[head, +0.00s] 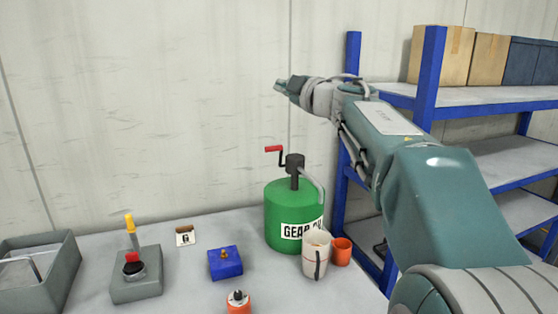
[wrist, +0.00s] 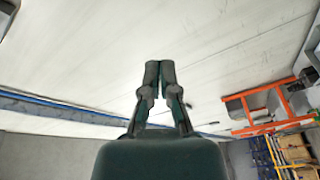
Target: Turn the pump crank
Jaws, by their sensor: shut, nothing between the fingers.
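The pump crank (head: 276,153) is a dark bent arm with a red handle. It sits on a dark pump head on top of a green drum (head: 278,212) labelled "GEAR" on the table. My gripper (head: 278,86) is well above the crank in the head view, apart from it and pointing left. In the wrist view my gripper (wrist: 160,66) has its two fingers together with nothing between them. The crank and drum do not show in the wrist view.
A blue-framed shelf (head: 432,70) is at right.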

